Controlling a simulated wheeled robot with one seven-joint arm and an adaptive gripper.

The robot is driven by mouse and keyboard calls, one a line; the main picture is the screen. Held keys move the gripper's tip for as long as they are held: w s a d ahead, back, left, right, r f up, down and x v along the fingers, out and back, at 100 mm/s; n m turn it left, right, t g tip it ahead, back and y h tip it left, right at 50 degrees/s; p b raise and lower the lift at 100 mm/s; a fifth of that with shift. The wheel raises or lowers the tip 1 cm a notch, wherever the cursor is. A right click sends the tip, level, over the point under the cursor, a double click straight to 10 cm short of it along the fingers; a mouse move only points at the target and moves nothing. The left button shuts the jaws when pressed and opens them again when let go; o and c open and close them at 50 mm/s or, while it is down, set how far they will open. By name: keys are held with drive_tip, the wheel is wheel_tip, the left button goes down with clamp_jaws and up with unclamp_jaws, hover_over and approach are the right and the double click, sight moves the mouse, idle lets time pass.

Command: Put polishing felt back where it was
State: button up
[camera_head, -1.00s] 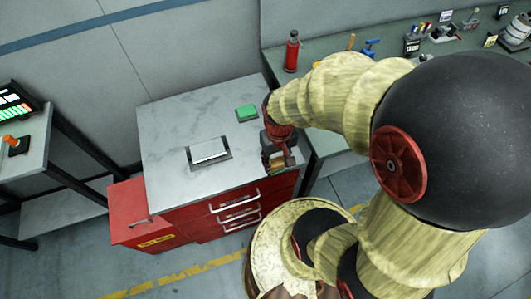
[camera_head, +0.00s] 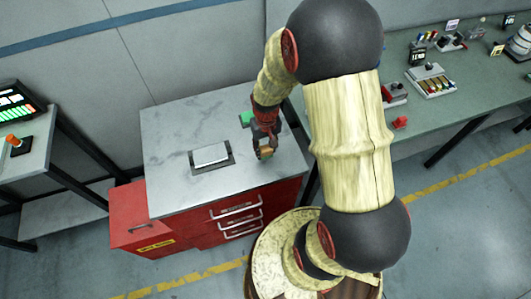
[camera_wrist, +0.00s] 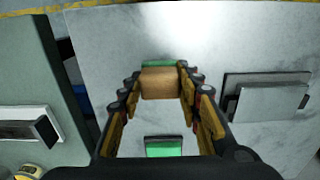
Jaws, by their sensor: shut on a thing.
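The polishing felt, as I take it, is a tan block (camera_wrist: 160,84) with a green strip along its far end in the wrist view. My gripper (camera_wrist: 163,80) is shut on it, with one finger at each side. In the head view my gripper (camera_head: 266,140) points down over the right part of the grey cabinet top (camera_head: 185,125), and the felt (camera_head: 265,153) shows at its fingertips. I cannot tell whether the felt touches the top. A green block (camera_head: 246,118) lies behind my gripper, partly hidden by it; it also shows in the wrist view (camera_wrist: 163,147).
A white block on a dark plate (camera_head: 211,156) lies left of my gripper on the top. The cabinet has red drawers (camera_head: 237,213) and a red side box (camera_head: 135,225). A green workbench (camera_head: 430,105) with tools stands to the right. Bare surface lies around the plate.

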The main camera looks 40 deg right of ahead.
sight(265, 153)
drive_tip(key=shift+w+f, duration=0.2)
drive_tip(key=shift+f, duration=1.6)
drive_tip(key=shift+f+b, duration=0.15)
drive_tip(key=shift+b, duration=0.2)
drive_tip(key=o, duration=1.1)
